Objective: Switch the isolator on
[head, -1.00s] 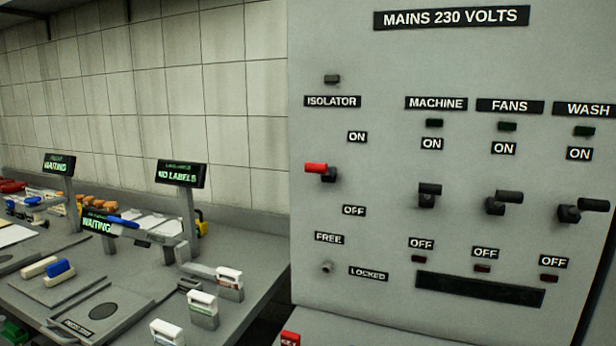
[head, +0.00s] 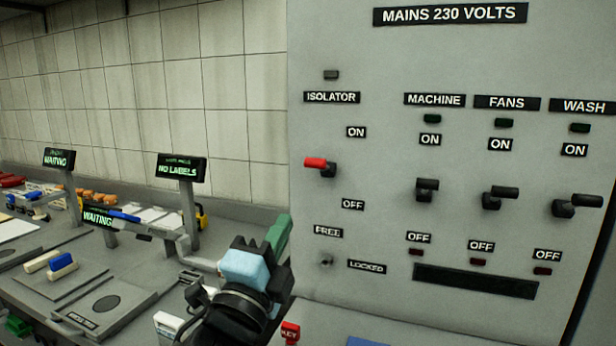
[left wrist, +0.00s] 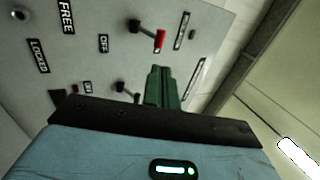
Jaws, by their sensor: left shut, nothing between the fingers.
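The isolator lever, with its red handle (head: 316,162), is on the grey mains panel (head: 450,60) between its ON label (head: 356,132) and OFF label (head: 353,204). The small lamp (head: 331,75) above the ISOLATOR label looks dark. The red handle also shows in the left wrist view (left wrist: 160,40), ahead of the fingers. My left gripper (head: 281,234) is below and left of the lever, apart from it. Its green fingers (left wrist: 164,86) are shut and empty. My right gripper is not in view.
Black levers for MACHINE (head: 427,190), FANS (head: 500,197) and WASH (head: 576,206) stick out to the right. A small lock knob (head: 326,261) sits between FREE and LOCKED. A red key tag (head: 290,333) is below the panel. The cluttered bench (head: 130,275) lies left.

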